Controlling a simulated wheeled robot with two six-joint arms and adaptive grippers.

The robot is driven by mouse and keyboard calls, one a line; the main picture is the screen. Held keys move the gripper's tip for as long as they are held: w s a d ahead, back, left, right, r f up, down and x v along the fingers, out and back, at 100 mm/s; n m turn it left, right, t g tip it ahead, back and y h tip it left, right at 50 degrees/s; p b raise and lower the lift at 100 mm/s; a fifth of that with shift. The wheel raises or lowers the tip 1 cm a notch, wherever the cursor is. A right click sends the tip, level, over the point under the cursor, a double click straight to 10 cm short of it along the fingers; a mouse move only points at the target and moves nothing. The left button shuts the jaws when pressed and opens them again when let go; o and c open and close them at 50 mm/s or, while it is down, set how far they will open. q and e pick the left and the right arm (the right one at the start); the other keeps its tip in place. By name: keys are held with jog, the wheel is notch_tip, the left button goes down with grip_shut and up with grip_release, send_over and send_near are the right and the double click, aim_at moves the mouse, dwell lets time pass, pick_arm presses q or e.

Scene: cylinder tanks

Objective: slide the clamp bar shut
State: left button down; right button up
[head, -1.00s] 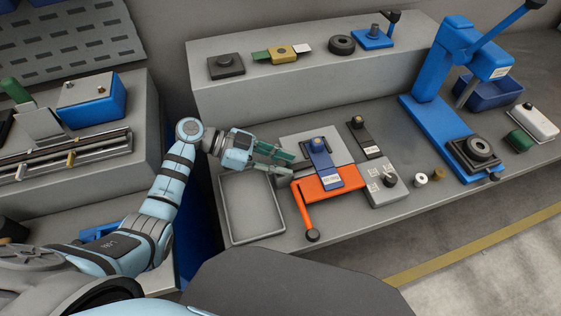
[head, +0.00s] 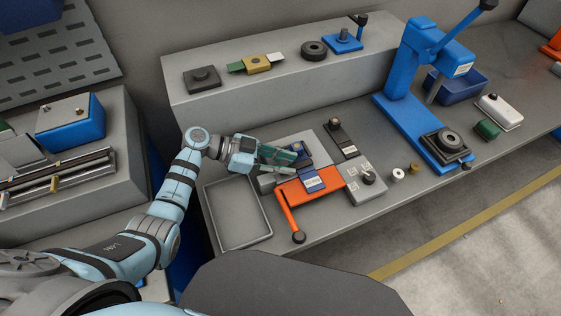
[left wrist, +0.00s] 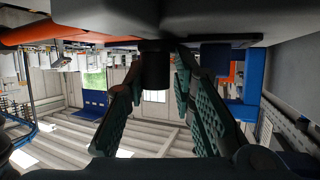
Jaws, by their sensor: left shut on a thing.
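The clamp fixture is an orange frame (head: 292,193) with a long orange handle on the bench, beside a grey plate (head: 322,143). A blue clamp bar (head: 313,183) with a white label lies across the frame. My left gripper (head: 298,153) reaches in from the left, its green-padded fingers at the far end of the bar. It is shut on the bar's knob, which is mostly hidden in the head view. In the left wrist view a dark round knob (left wrist: 155,68) stands between the fingers (left wrist: 160,100). My right gripper is not in view.
A black bar with a knob (head: 343,138) and a grey box with a dark dial (head: 366,190) sit right of the clamp. An empty grey tray (head: 207,213) lies to the left. A blue press (head: 400,125) stands farther right.

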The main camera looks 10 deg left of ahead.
pick_arm(q)
jog(key=c, duration=1.7)
grip_release()
jog(key=shift+s+d+f, duration=0.1)
jog(key=shift+s+f, duration=0.05)
jog(key=shift+s, duration=0.05)
jog(key=shift+o, duration=1.2)
jog(key=shift+d, duration=0.1)
jog(key=v, duration=1.2)
jog(key=shift+r, duration=0.25)
